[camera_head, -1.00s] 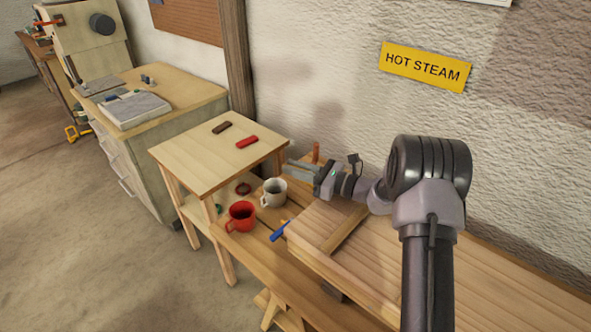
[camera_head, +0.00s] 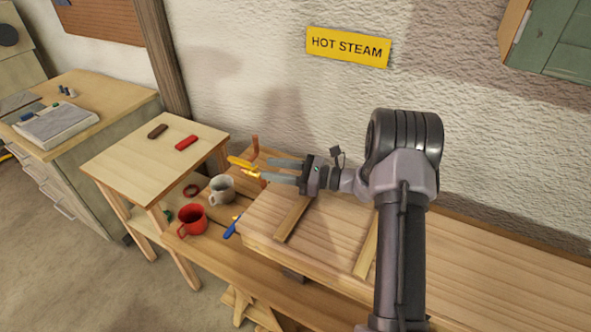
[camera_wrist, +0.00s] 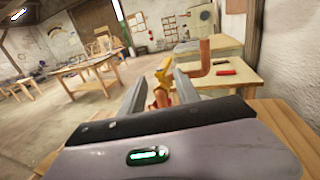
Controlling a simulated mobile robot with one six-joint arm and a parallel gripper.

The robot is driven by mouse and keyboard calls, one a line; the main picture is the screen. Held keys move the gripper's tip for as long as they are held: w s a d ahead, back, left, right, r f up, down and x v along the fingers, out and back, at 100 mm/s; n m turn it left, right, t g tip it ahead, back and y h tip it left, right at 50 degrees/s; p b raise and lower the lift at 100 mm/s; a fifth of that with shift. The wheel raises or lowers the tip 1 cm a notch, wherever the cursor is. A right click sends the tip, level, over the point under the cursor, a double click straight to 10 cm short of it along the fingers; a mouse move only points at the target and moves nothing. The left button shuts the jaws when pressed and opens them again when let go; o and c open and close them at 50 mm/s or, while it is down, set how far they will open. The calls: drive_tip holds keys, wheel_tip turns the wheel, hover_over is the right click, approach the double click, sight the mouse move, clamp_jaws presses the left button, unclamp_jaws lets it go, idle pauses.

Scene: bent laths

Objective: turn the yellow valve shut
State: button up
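The yellow valve (camera_head: 241,162) sits on a copper pipe (camera_head: 255,146) at the back left of the bench. In the wrist view its yellow handle (camera_wrist: 163,74) shows between my fingers, farther out, in front of copper pipework (camera_wrist: 204,58). My gripper (camera_head: 266,169) is open, its two fingers pointing left at the valve. It also shows open in the wrist view (camera_wrist: 158,82), with a finger on each side of the valve. No grip on the handle shows. I cannot tell whether a fingertip touches the valve. Part of the pipe is hidden behind the fingers.
A grey mug (camera_head: 222,190), a red mug (camera_head: 192,220) and a blue-handled tool (camera_head: 232,227) are on the bench in front of the valve. A small table (camera_head: 125,165) stands left. A yellow HOT STEAM sign (camera_head: 347,47) hangs on the wall behind.

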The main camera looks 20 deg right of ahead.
drive_tip(key=v, duration=0.6)
drive_tip(key=shift+s+d, duration=0.2)
drive_tip(key=shift+d, duration=0.05)
